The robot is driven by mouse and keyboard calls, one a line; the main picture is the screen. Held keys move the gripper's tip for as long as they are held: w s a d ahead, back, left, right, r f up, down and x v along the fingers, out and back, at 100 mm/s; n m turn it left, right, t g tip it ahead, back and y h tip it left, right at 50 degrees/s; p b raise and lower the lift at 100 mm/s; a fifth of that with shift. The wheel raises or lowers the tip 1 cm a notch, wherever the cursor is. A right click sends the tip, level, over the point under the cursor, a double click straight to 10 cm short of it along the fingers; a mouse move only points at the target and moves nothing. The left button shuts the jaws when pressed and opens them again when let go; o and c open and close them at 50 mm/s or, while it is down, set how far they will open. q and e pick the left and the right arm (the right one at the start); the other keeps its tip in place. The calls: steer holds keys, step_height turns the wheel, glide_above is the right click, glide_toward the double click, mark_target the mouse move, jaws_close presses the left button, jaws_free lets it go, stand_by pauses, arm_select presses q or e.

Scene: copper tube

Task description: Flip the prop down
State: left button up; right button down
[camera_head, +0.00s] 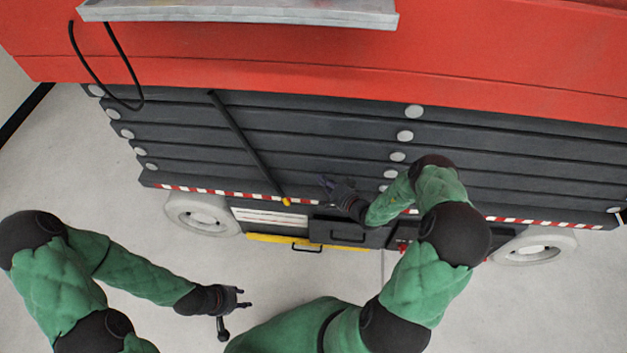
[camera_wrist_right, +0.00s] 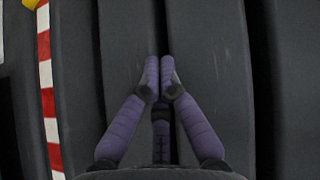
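The prop (camera_head: 245,145) is a thin black rod with a yellow tip (camera_head: 286,201). It slants down to the right across the dark ribbed side panel, its tip by the red-and-white stripe. My right gripper (camera_head: 328,184) is right of the prop's tip, close to the panel. Its purple fingers show in the right wrist view (camera_wrist_right: 160,75) over dark ribs; two fingertips lie side by side, the third finger sits apart below them, and nothing is between them. My left gripper (camera_head: 236,306) hangs low at the left, fingers spread, empty, away from the prop.
The red body (camera_head: 350,65) with a grey ledge (camera_head: 250,12) rises above the dark panel (camera_head: 330,150). A black hose loop (camera_head: 80,60) hangs at the left. Pale wheels (camera_head: 203,213) and yellow trim (camera_head: 270,238) are below. The light floor (camera_head: 120,240) is open around it.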

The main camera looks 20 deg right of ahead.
steer(key=shift+s+d+r+p, duration=0.55)
steer(key=shift+d+r, duration=0.15)
steer(key=shift+d, duration=0.2)
steer(key=shift+s+d+r+p, duration=0.5)
steer(key=shift+d+r, duration=0.2)
steer(key=shift+d, duration=0.2)
steer(key=s+a+f+n+g+y, duration=0.1)
steer(key=s+a+f+g+y, duration=0.15)
steer(key=a, duration=0.35)
steer(key=s+a+f+n+g+y, duration=0.1)
steer(key=s+a+g+y, duration=0.15)
steer(key=a, duration=0.35)
steer(key=s+a+f+n+g+y, duration=0.1)
steer(key=s+a+g, duration=0.3)
steer(key=a, duration=0.1)
steer(key=s+a+n+g+h, duration=0.3)
steer(key=s, duration=0.4)
steer(key=s+a+f+n+g+h, duration=0.1)
steer(key=s+a+n+g+h, duration=0.2)
steer(key=s, duration=0.4)
steer(key=shift+a+n, duration=0.3)
steer(key=shift+a, duration=0.3)
